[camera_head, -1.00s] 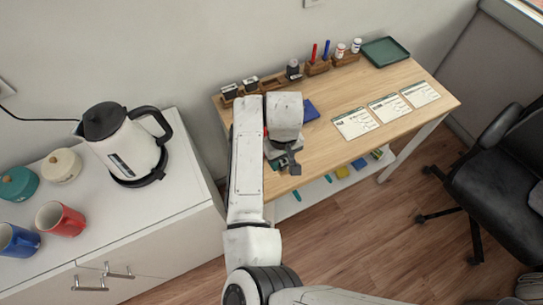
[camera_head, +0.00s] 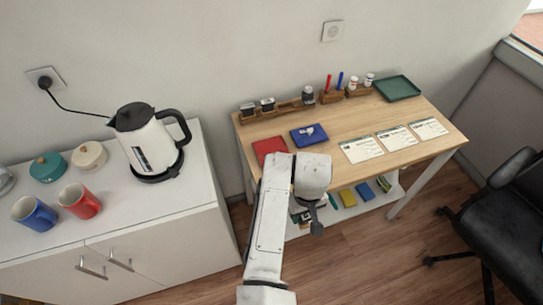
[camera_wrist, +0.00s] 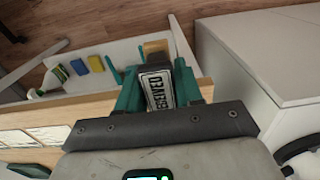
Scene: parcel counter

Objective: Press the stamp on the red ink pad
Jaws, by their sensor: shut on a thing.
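The red ink pad (camera_head: 269,148) lies flat at the left of the wooden counter, its front edge close to my arm. My gripper (camera_wrist: 157,88) shows in the wrist view with its teal fingers shut on a stamp (camera_wrist: 157,90). The stamp has a white label with dark letters, seen upside down, and a dark frame. In the head view my wrist is in front of the counter's front edge and hides most of the gripper and the stamp.
A blue ink pad (camera_head: 309,134) with a white mark lies right of the red one. A wooden rack (camera_head: 287,107) with other stamps stands behind. Several paper slips (camera_head: 361,149) and a green tray (camera_head: 397,88) are to the right. A white cabinet (camera_head: 205,190) stands left.

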